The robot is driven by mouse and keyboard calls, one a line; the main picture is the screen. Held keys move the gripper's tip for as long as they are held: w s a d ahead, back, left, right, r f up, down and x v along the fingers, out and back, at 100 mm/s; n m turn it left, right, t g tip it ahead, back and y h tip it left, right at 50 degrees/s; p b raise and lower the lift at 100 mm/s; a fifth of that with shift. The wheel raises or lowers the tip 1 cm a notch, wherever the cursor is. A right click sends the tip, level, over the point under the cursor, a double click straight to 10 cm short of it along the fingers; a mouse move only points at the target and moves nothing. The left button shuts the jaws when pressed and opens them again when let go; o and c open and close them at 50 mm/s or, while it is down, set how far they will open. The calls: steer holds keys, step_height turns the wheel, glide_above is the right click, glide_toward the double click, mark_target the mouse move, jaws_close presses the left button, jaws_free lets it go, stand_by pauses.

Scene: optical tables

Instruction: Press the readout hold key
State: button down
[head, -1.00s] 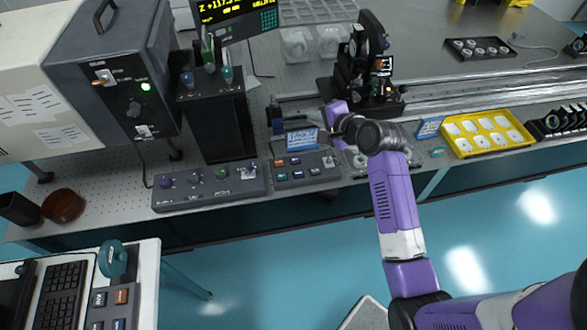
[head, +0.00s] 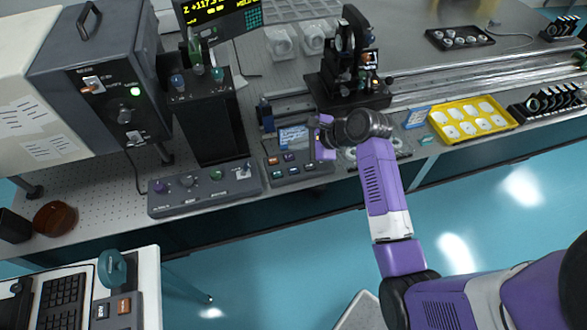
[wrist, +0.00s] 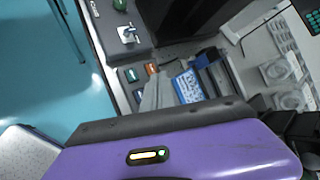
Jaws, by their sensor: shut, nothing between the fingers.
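A small grey key box (head: 301,172) sits at the table's front edge, with several coloured keys in rows and a blue-white label plate (head: 293,137) behind it. An orange key (head: 273,161) and a green key (head: 277,174) show on its left side. I cannot read which key is the readout hold key. My gripper (head: 318,142) is shut and empty, over the right back part of the box, hiding some of it. In the wrist view, my grey fingers (wrist: 158,94) point toward the box; an orange key (wrist: 151,69) and the label plate (wrist: 188,86) show beside them.
A control panel with knobs (head: 205,191) lies left of the key box. A black post unit (head: 208,125) stands behind it. An optics mount (head: 347,90) on rails and a yellow tray (head: 472,121) are to the right. Another key box (head: 116,322) is at bottom left.

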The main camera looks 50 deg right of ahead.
steer(key=f, duration=0.1)
steer(key=b, duration=0.6)
glide_above(296, 171)
step_height(296, 171, down, 5)
steer(key=shift+d+f, duration=0.1)
steer(key=shift+f, duration=1.15)
steer(key=shift+f, duration=0.15)
stand_by(0.6)
steer(key=shift+f, duration=0.25)
steer(key=shift+f, duration=0.45)
stand_by(0.6)
stand_by(0.4)
steer(key=shift+r+p, duration=0.9)
steer(key=shift+p, duration=0.35)
